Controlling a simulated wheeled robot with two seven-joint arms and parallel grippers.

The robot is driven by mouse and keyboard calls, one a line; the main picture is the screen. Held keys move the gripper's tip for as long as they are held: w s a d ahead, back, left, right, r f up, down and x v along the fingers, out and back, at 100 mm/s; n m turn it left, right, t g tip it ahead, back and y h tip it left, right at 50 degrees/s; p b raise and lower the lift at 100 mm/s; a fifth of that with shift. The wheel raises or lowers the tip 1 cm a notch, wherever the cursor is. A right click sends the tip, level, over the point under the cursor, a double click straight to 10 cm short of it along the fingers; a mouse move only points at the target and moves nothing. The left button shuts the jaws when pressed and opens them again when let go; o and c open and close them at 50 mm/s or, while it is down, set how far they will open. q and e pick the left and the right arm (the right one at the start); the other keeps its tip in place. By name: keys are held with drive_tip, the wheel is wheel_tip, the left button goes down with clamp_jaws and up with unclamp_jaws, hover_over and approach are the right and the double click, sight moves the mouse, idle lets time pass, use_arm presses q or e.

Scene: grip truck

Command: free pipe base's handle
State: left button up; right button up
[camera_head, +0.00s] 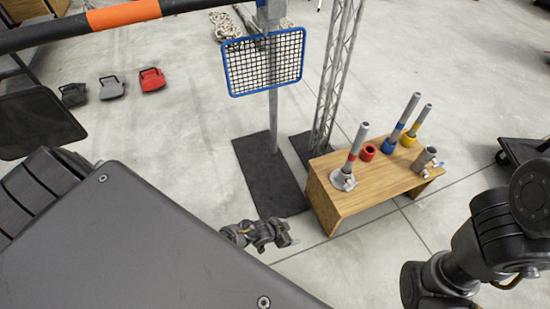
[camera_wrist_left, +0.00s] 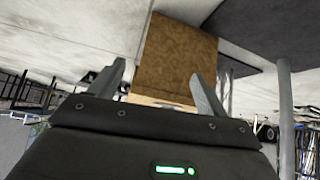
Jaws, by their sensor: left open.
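A grey pipe with a dark red band (camera_head: 354,151) stands nearly upright in a silver round pipe base (camera_head: 343,181) at the near left end of a wooden bench (camera_head: 347,209). The base's handle is too small to make out. My left gripper (camera_head: 287,236) is open and empty, low in front of the bench and apart from it. In the left wrist view the open fingers of my left gripper (camera_wrist_left: 160,90) frame the bench's brown wooden panel (camera_wrist_left: 178,60), and no pipe base shows clearly there. My right arm shows at the right, but its gripper is out of view.
Also on the bench are a red ring (camera_head: 367,152), a blue-based pipe (camera_head: 389,145), a yellow-based pipe (camera_head: 408,140) and a grey metal fitting (camera_head: 425,159). A truss (camera_head: 336,75) and a blue-framed mesh panel (camera_head: 263,63) stand behind. Open floor lies left of the black base plate (camera_head: 262,176).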

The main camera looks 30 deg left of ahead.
use_arm(q)
drive_tip(key=s+a+f+g+y+p, duration=0.1)
drive_tip(key=s+a, duration=0.1)
drive_tip(key=s, duration=0.4)
drive_tip(key=shift+s+a+f+n+p, duration=0.25)
drive_tip(key=shift+f+n+p, duration=0.05)
drive_tip(key=shift+n+p, duration=0.1)
